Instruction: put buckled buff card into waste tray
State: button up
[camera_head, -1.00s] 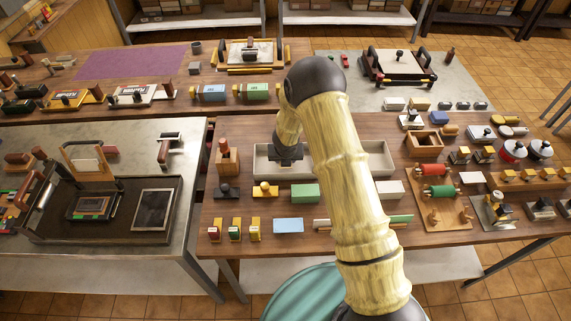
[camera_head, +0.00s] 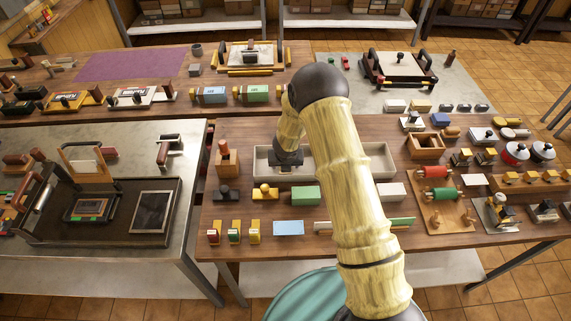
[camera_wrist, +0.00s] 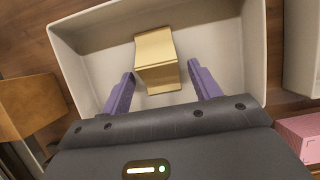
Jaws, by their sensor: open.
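The buckled buff card (camera_wrist: 156,50) shows in the wrist view as a bent, folded piece within the waste tray's outline. It looks to be inside the tray, though its exact contact with the floor is hard to tell. The waste tray (camera_wrist: 85,55) is pale and shallow with raised walls; in the head view it (camera_head: 378,150) stands on the brown table, partly hidden by my arm. My gripper (camera_wrist: 161,70) is open, its two purple fingers apart, with the card between and just beyond their tips. The head view shows my gripper (camera_head: 288,166) over the tray's left part; the card is hidden there.
A wooden block holder with a red-topped tool (camera_head: 226,160) stands left of the tray. A black stamp (camera_head: 227,192), a yellow one (camera_head: 265,191) and a green block (camera_head: 305,195) line the near side. A white block (camera_head: 391,192) is near right.

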jog(key=p+v, duration=0.3)
jog(key=v, duration=0.9)
jog(key=shift+r, duration=0.25)
jog(key=s+d+r+m+h, duration=0.1)
jog(key=s+d+r+m, duration=0.8)
jog(key=m, duration=0.7)
jog(key=s+d+r+m+g, duration=0.1)
jog(key=s+d+r+m, duration=0.1)
jog(key=s+m, duration=0.4)
jog(key=s+d+r+m+g+y, duration=0.1)
jog(key=s+r+m, duration=0.4)
jog(key=m, duration=0.9)
jog(key=shift+s+d, duration=0.5)
jog(key=shift+s, duration=0.65)
jog(key=shift+r, duration=0.1)
